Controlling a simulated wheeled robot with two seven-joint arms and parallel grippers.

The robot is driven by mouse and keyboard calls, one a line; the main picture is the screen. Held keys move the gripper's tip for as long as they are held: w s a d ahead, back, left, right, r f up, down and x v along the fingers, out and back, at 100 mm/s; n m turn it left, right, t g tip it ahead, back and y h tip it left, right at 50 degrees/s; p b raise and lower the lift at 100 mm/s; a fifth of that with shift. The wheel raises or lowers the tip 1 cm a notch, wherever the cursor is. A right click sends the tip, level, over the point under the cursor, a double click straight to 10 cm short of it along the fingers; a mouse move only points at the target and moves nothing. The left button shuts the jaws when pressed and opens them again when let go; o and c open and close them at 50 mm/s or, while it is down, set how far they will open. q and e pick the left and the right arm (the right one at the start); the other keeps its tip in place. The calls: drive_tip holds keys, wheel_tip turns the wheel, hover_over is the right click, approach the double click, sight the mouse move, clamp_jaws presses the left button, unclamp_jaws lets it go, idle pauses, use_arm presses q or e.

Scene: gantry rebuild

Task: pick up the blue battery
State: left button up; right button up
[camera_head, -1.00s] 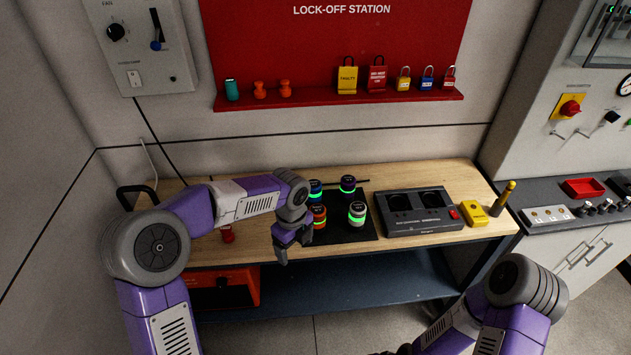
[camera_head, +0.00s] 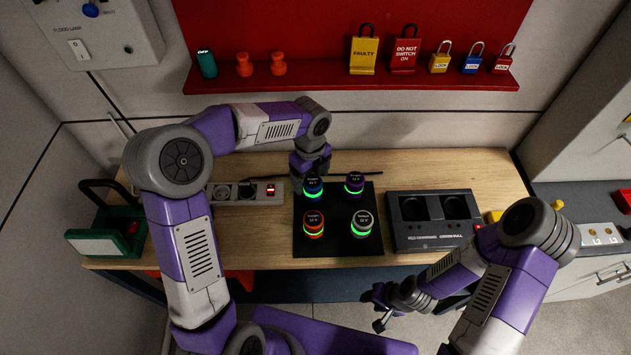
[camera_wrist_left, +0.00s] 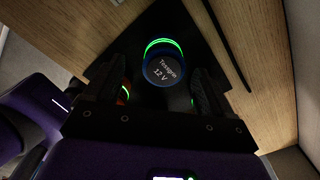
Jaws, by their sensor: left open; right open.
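The blue battery (camera_head: 313,188), a dark cylinder with a blue rim and a green glowing ring, stands upright at the back left of the black mat (camera_head: 337,246). My left gripper (camera_head: 311,172) is open, pointing down at the blue battery and partly covering its back in the head view. In the left wrist view the blue battery's round top (camera_wrist_left: 167,70) shows between and slightly beyond the two open fingers (camera_wrist_left: 155,88); I cannot tell whether they touch it. My right gripper (camera_head: 380,308) is open and empty, in front of the bench.
A purple battery (camera_head: 355,185), an orange battery (camera_head: 313,226) and a white battery (camera_head: 361,225) stand close by on the mat. A charging dock (camera_head: 433,238) is at right, a power strip (camera_head: 245,193) at left. A red shelf (camera_head: 330,84) holds padlocks above.

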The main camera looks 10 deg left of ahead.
use_arm(q)
drive_tip(key=shift+s+f, duration=0.1)
drive_tip(key=shift+f, duration=0.75)
drive_tip(key=f, duration=0.4)
drive_tip(key=shift+w+d+f+b, duration=0.2)
drive_tip(key=shift+w+f+b, duration=0.05)
drive_tip(key=shift+w+b, duration=0.05)
drive_tip(key=shift+c, duration=0.5)
drive_tip(key=shift+r, duration=0.1)
drive_tip(key=c, duration=1.3)
